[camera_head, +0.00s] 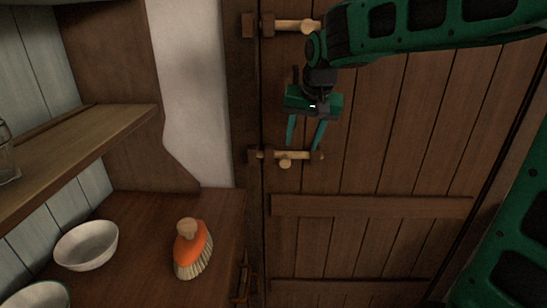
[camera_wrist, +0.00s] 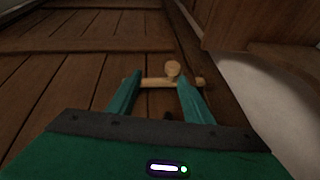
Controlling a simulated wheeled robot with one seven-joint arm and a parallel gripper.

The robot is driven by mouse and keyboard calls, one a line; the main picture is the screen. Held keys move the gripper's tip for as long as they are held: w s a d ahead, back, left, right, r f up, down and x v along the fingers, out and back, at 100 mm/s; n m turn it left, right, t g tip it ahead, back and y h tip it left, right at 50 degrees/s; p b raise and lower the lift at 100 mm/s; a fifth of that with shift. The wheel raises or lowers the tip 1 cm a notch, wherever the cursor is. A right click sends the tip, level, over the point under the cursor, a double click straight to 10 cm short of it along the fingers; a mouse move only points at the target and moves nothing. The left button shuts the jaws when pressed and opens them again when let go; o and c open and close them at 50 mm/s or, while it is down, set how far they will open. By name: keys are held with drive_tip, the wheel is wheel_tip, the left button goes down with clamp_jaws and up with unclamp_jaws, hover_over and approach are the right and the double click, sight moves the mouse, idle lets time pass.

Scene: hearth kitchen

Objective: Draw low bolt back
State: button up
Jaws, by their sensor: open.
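The low bolt (camera_head: 297,155) is a pale wooden bar with a round knob (camera_head: 285,164), lying level across the left edge of the plank door (camera_head: 345,175). Its left end reaches the dark keeper (camera_head: 253,155) on the frame; whether it sits inside is hard to tell. My gripper (camera_head: 304,146) is open, pointing down at the bolt from above. In the wrist view the bolt (camera_wrist: 155,83) crosses between the two green fingers (camera_wrist: 160,80), and the knob (camera_wrist: 173,68) shows between them, nearer the right finger. I cannot tell whether either finger touches it.
An upper bolt (camera_head: 292,26) crosses the door edge higher up, near my arm. At left, a wooden counter (camera_head: 150,225) holds an orange brush (camera_head: 192,250) and white bowls (camera_head: 87,246). A shelf (camera_head: 75,155) juts out above it.

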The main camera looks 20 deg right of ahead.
sight(286, 159)
drive_tip(key=w+f, duration=0.2)
drive_tip(key=f, duration=0.1)
drive_tip(key=w+a+f, duration=0.1)
drive_tip(key=w+f, duration=0.1)
drive_tip(key=f, duration=0.1)
drive_tip(key=w+a+f, duration=0.1)
drive_tip(key=w+f, duration=0.1)
drive_tip(key=f, duration=0.1)
drive_tip(key=shift+a+f, duration=0.15)
clamp_jaws()
